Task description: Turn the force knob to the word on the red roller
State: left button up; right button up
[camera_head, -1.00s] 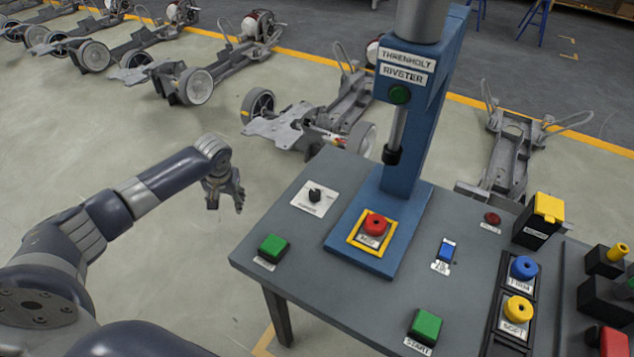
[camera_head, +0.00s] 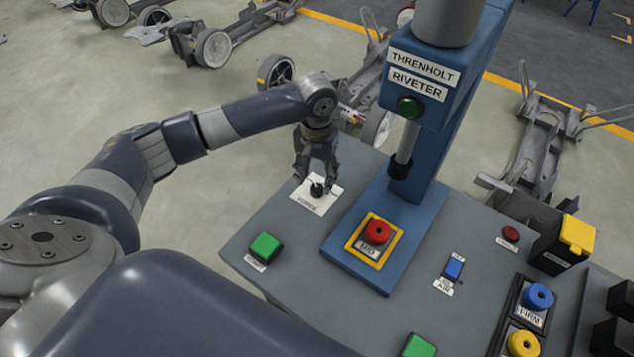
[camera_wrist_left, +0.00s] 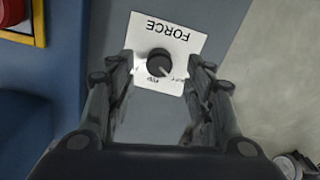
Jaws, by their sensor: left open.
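The force knob (camera_head: 317,189) is a small black knob on a white plate (camera_head: 308,203) at the table's back left edge. In the left wrist view the knob (camera_wrist_left: 160,64) has a pale pointer line, and the plate reads FORCE, upside down; the smaller words are partly hidden by my fingers. My left gripper (camera_head: 316,182) is open just above the knob, its fingers on either side of it, apart from it in the wrist view. The red roller (camera_head: 377,232) sits in a yellow frame on the blue riveter's base; its label is hard to read, perhaps MID. My right gripper is not in view.
The blue riveter column (camera_head: 425,150) stands right of the knob. A green button (camera_head: 265,246) is in front of the knob. A blue switch (camera_head: 453,268), a yellow-topped box (camera_head: 577,234) and more coloured rollers stand on the table's right. Chassis frames lie on the floor behind.

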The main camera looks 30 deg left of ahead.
aim_at(317, 187)
pick_arm(q)
notch_tip(317, 187, down, 3)
jog(key=shift+w, duration=0.15)
jog(key=shift+f, duration=0.7)
jog(key=shift+c, duration=0.9)
jog(key=c, duration=0.9)
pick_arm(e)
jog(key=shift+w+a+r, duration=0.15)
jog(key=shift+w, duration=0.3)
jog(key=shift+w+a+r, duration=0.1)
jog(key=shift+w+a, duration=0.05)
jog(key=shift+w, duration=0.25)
